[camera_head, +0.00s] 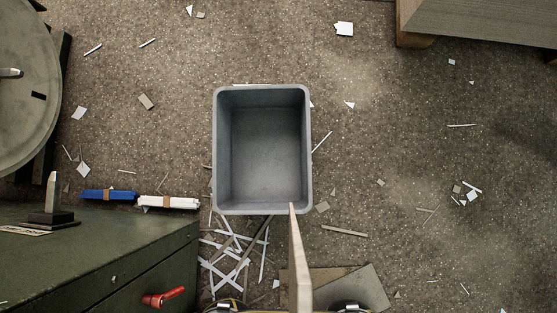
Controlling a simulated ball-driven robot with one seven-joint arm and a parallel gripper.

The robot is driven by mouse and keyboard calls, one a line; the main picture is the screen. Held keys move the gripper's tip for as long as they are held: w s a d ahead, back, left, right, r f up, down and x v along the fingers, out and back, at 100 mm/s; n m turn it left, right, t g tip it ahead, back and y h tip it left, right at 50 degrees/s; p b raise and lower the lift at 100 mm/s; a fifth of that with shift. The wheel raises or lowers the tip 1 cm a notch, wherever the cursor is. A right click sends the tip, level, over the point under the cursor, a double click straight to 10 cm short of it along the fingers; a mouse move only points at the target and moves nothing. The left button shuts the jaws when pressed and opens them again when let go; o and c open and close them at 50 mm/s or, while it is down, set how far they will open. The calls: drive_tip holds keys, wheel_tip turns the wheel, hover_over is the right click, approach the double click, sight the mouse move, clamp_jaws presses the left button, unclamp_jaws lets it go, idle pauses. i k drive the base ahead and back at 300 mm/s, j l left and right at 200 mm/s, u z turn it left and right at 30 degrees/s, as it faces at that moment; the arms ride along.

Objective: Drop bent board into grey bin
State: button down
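The grey bin (219,150) is open and stands on the floor in the middle of the view. Its inside looks empty. The bent board (298,262) is pale tan and shows nearly edge-on, rising from the bottom edge. Its far tip overlaps the bin's near rim, right of the rim's middle. My gripper (300,308) barely shows at the bottom edge, with dark rounded parts on either side of the board. It appears shut on the board, but the contact is cut off by the frame.
A green cabinet (120,245) with a red handle (164,297) stands at lower left, below a round grey disc (25,90). Blue (109,195) and white (168,202) bundles lie beside it. Paper strips (230,262) litter the floor. A wooden-edged table (480,22) is at upper right.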

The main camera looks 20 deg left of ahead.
sight(274, 154)
drive_tip(key=l+z, duration=0.25)
drive_tip(key=z, duration=0.2)
drive_tip(key=l+z, duration=0.25)
drive_tip(key=z, duration=0.15)
drive_tip(key=i+l+z, duration=0.1)
drive_tip(key=l+z, duration=0.15)
drive_tip(key=z, duration=0.2)
drive_tip(key=i+l+z, duration=0.1)
drive_tip(key=i+l, duration=0.6)
drive_tip(key=i+u, duration=0.2)
drive_tip(key=u, duration=0.2)
drive_tip(key=i+u, duration=0.2)
drive_tip(key=u, duration=0.25)
drive_tip(key=i+u, duration=0.2)
drive_tip(key=u, duration=0.2)
drive_tip(key=i+u, duration=0.15)
drive_tip(key=u, duration=0.25)
drive_tip(key=i+u, duration=0.15)
drive_tip(key=u, duration=0.3)
drive_tip(key=i+u, duration=0.15)
drive_tip(key=u, duration=0.25)
drive_tip(key=i+u, duration=0.15)
drive_tip(key=u, duration=0.3)
drive_tip(key=i+l+u, duration=0.1)
drive_tip(key=u, duration=0.3)
drive_tip(key=l+u, duration=0.25)
drive_tip(key=u, duration=0.15)
drive_tip(key=i+l+u, duration=0.4)
drive_tip(key=u, duration=0.15)
